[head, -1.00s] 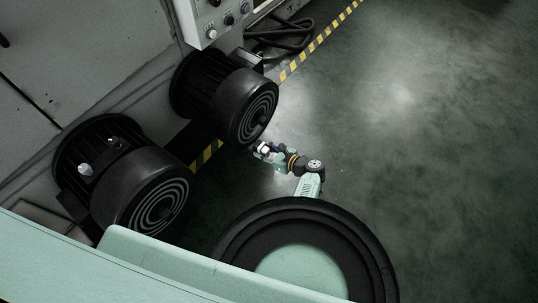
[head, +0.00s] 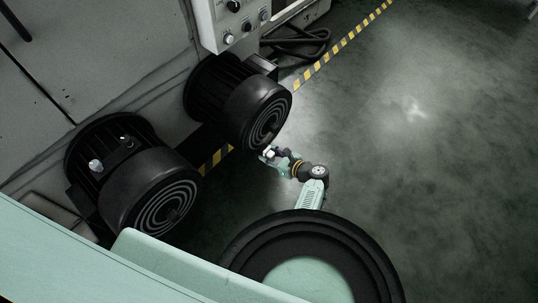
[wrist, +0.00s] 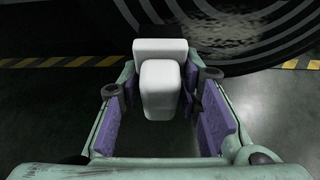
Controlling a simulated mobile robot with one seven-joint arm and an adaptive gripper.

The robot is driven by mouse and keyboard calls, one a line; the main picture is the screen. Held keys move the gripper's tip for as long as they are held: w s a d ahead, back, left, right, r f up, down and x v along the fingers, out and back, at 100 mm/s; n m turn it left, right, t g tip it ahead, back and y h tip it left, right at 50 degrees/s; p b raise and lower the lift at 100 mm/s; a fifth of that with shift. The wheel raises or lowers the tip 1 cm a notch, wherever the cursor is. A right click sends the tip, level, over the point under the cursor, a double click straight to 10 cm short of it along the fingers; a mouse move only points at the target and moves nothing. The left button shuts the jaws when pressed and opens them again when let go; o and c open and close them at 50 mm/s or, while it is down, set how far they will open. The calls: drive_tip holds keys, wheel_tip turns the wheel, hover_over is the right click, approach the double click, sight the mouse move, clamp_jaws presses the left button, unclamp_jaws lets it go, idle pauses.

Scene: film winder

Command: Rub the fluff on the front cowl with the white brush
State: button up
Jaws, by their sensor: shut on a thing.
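My gripper (head: 271,154) is shut on the white brush (wrist: 161,88), a pale block with a wider head at its far end. The brush stands between the purple-padded fingers in the wrist view and is a small white spot (head: 268,153) in the head view. The front cowl (wrist: 292,28) of the farther motor, dark with concentric rings, fills the top right of the wrist view. Grey fluff (wrist: 208,32) lies on it in a ragged patch, right of the brush head. In the head view the gripper is just below this cowl (head: 268,122). Contact between brush and cowl cannot be told.
A second motor (head: 165,207) with a similar ringed cowl stands at the lower left. A grey machine with a control panel (head: 238,22) rises behind. A yellow-black floor strip (head: 345,42) runs past the motors. The floor to the right is clear.

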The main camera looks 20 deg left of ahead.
drive_tip(key=shift+w+a, duration=0.3)
drive_tip(key=shift+a, duration=0.6)
